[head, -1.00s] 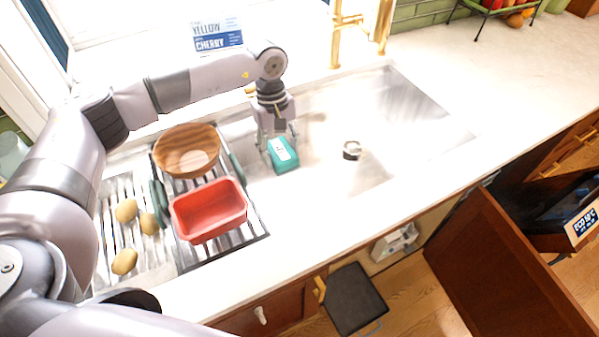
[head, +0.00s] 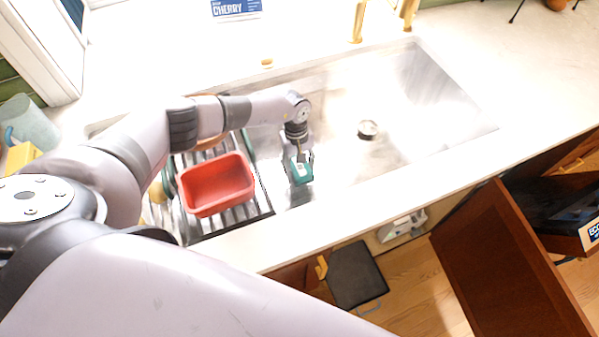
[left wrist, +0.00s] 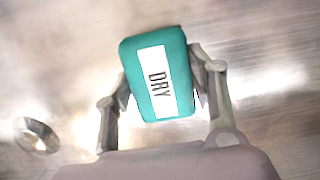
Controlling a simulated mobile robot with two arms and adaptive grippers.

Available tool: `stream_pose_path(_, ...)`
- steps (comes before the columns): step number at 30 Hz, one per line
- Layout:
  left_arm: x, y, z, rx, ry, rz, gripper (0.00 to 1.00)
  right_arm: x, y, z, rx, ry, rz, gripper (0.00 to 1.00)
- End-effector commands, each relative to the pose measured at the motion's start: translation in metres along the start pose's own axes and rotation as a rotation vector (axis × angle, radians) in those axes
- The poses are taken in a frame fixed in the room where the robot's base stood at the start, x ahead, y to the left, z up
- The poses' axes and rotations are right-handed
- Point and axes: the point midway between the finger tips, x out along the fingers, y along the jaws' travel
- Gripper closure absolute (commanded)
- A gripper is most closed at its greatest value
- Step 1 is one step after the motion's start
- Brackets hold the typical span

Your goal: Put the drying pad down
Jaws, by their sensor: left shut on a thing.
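The drying pad is a small teal block (head: 301,173) with a white label. In the left wrist view the pad (left wrist: 180,65) shows the word DRY on its label. My left gripper (head: 300,160) is shut on the pad, with one finger on each side of it (left wrist: 162,90). It holds the pad over the left part of the metal sink (head: 345,165), just right of the rack. I cannot tell whether the pad touches the sink floor. The pad's underside is hidden. My right gripper is not in view.
A red tub (head: 216,185) stands on the drying rack (head: 240,214) left of the pad. My left arm mostly hides a wooden bowl behind it. The round drain (head: 367,129) is to the right. A brown cabinet door (head: 505,265) stands open below the counter.

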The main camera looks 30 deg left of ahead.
Motion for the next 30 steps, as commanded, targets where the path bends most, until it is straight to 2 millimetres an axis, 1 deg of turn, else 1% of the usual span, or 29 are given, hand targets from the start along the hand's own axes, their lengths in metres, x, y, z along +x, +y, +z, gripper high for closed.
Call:
stream_pose_path(1, 0.006, 0.001, 0.000, 0.000, -0.001, 0.000, 0.71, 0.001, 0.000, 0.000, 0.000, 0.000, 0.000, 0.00)
stream_pose_path(5, 0.015, 0.000, -0.002, 0.000, 0.000, 0.000, 0.71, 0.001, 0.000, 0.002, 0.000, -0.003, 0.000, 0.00)
stream_pose_path(9, 0.034, 0.001, -0.004, -0.001, -0.001, 0.000, 0.71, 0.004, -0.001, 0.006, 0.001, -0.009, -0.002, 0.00)
stream_pose_path(12, 0.043, 0.000, -0.006, 0.000, -0.001, 0.000, 0.71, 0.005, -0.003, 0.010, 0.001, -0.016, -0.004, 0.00)
stream_pose_path(21, 0.046, 0.000, -0.007, 0.000, 0.000, 0.002, 0.71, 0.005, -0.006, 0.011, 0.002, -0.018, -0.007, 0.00)
stream_pose_path(25, 0.050, 0.000, -0.008, 0.000, 0.000, 0.001, 0.71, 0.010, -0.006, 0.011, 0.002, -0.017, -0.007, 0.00)
stream_pose_path(26, 0.049, 0.000, -0.008, 0.000, 0.000, 0.001, 0.48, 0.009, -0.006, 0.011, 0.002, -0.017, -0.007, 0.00)
stream_pose_path(30, 0.048, 0.000, -0.007, 0.000, 0.000, 0.001, 0.39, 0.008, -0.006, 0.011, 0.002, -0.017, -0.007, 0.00)
